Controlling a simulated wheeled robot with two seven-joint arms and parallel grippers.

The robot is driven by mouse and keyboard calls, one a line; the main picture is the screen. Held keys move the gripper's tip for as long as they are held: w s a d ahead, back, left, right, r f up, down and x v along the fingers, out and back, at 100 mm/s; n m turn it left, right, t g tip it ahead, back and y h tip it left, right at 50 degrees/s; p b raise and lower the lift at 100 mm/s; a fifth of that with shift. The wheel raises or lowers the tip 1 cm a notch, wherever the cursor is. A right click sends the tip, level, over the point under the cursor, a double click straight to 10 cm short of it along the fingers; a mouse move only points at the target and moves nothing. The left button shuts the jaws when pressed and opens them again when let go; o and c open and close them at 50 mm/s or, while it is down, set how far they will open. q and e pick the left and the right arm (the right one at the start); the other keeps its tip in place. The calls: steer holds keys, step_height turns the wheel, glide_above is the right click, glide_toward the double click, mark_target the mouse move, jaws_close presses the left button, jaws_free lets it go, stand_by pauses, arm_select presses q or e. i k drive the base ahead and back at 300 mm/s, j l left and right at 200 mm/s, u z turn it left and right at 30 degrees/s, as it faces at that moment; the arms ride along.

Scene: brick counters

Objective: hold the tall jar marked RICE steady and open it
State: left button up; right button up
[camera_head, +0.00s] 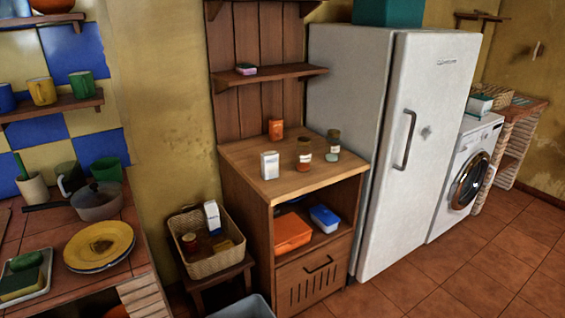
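Two jars stand upright on top of the wooden cabinet. One jar (304,155) is brown-red with a dark lid and a pale label, and looks slightly taller. The other jar (333,147) has a dark lid, a greenish body and a pale label, near the right edge beside the fridge. Both look closed. The labels are too small to read, so I cannot tell which is marked RICE, if either. Neither of my grippers is in view.
The cabinet top (240,153) also holds a white carton (270,165) and an orange container (276,129). The white fridge (395,200) stands close on the right. A wicker basket (212,264) on a stool is at the lower left. The cabinet top's front is mostly clear.

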mark_target(333, 144)
steer(key=i+l+u, duration=0.2)
steer(key=l+u, duration=0.3)
steer(key=l, duration=1.35)
steer(key=k+l+u, duration=0.1)
steer(key=l+u, duration=0.4)
steer(key=l, duration=1.35)
